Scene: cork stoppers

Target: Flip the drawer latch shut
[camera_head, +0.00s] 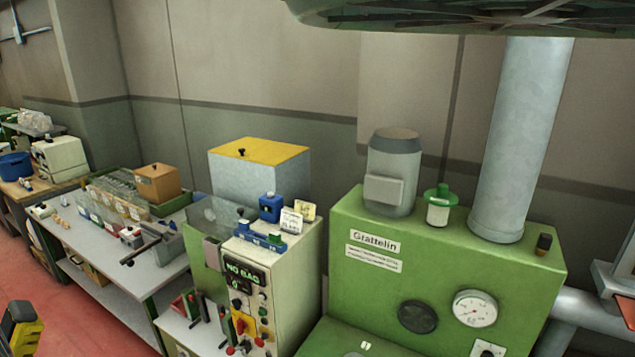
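I cannot make out a drawer or a drawer latch in this view. My gripper is not clearly in view. The bench machine (285,297) with a dark "NO BAG" display (243,275) has red and yellow controls on its front. Several small levers or handles (205,308) stand by its left side, too small to tell apart.
A large green "Grattelin" machine (450,270) with a gauge (475,308) and a thick grey pipe (520,140) fills the right. A grey table (115,265) with clear bins (117,200) stands left. Red floor (75,315) is open at lower left, beside a cut-off black-and-yellow object (22,328).

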